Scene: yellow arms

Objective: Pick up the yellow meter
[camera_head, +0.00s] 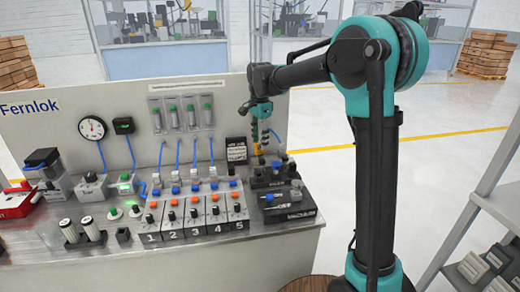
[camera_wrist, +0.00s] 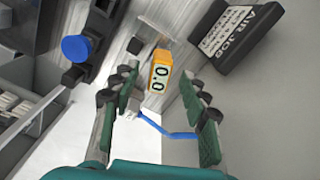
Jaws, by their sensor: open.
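The yellow meter (camera_wrist: 161,58) is a small yellow block with a pale display reading 0.0. In the wrist view it lies ahead of and between my open fingers. A blue lead or hose (camera_wrist: 170,133) shows below it, running to a small grey connector at the left finger. My gripper (camera_wrist: 162,90) is open, its green-padded fingers on either side of the meter's near end, with no visible contact.
A black box labelled AIR JOB (camera_wrist: 236,35) stands close on the right in the wrist view. A dark fixture with a blue knob (camera_wrist: 76,48) is on the left. The bench panel (camera_head: 60,135) rises behind. Numbered valve units (camera_head: 195,215) fill the bench's middle.

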